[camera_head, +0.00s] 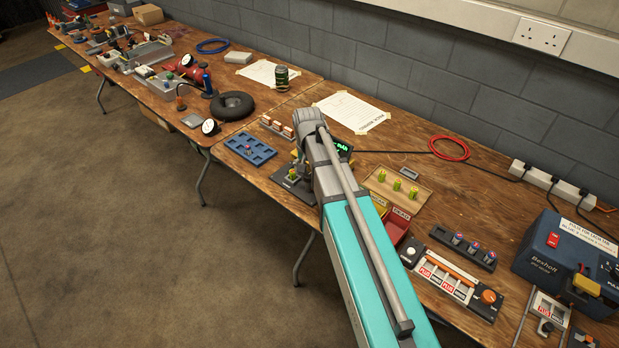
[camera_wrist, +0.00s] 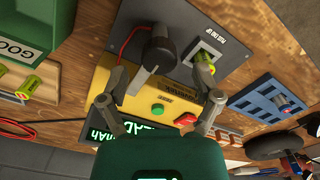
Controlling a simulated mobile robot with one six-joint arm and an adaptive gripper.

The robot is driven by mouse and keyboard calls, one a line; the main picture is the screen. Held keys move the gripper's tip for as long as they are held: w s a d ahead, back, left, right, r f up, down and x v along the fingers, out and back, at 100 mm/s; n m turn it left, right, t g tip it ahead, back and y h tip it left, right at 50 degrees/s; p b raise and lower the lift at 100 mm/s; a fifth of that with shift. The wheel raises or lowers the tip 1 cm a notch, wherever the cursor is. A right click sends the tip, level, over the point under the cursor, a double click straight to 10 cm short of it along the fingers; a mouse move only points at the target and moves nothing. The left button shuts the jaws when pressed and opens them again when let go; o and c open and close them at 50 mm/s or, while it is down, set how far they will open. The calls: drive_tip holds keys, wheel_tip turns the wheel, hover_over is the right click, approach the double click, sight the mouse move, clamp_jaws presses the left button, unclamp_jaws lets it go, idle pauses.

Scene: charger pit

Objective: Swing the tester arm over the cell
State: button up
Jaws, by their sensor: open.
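The tester has a dark grey plate (camera_wrist: 228,25) and a yellow box (camera_wrist: 152,108) with a green-lit display partly hidden by my gripper. The dark tester arm (camera_wrist: 157,52) stands on the plate, with a red wire beside it. A yellow-green cell (camera_wrist: 204,66) sits in a pale holder to the right of the tester arm, partly behind a finger. My gripper (camera_wrist: 161,70) is open, with its fingers spread either side of the tester arm. Contact cannot be told. In the head view my arm hides much of the tester (camera_head: 293,184).
A blue slotted tray (camera_wrist: 262,98) lies right of the tester. A green bin (camera_wrist: 22,50) with cells nearby is at left.

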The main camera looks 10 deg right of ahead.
drive_tip(key=shift+f+b, duration=0.55)
drive_tip(key=shift+f, duration=0.25)
